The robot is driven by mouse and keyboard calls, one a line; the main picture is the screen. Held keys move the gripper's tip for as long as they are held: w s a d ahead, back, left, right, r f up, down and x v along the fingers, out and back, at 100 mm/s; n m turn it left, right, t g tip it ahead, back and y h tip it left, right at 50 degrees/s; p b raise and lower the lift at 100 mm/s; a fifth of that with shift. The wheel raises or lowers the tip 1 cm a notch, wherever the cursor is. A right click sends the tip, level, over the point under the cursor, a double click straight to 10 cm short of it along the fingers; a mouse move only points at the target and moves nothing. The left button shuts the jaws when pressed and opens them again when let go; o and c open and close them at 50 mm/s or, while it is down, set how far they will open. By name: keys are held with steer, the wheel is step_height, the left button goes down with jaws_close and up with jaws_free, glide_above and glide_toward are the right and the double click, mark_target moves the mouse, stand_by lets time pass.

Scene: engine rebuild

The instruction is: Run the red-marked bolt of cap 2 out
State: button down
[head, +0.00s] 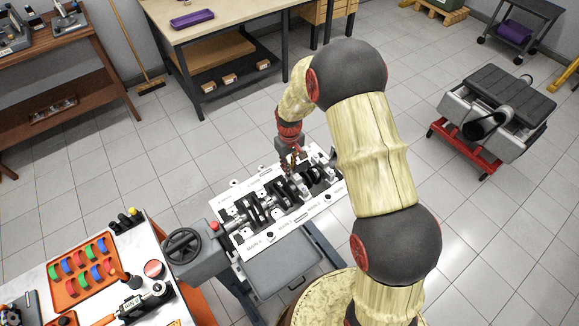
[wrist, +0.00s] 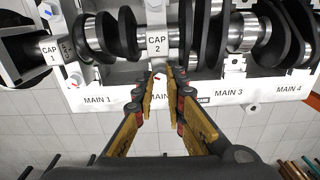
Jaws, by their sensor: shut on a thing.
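Cap 2 (wrist: 157,45) is a pale block with its label, across the crankshaft (wrist: 120,35) in the wrist view. My gripper (wrist: 160,82) reaches to the near end of cap 2, with its yellow fingers converging there. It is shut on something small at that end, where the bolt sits. In the head view my gripper (head: 292,162) points down over the middle of the engine block (head: 285,228).
Crank webs rise on both sides of cap 2. A handwheel (head: 183,246) and a bench with an orange tray (head: 72,292) stand left of the block.

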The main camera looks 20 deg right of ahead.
steer(key=shift+n, duration=1.3)
steer(key=c, duration=2)
jaws_free()
steer(key=shift+o, duration=0.9)
steer(key=shift+r, duration=0.1)
step_height(320, 180, up, 12)
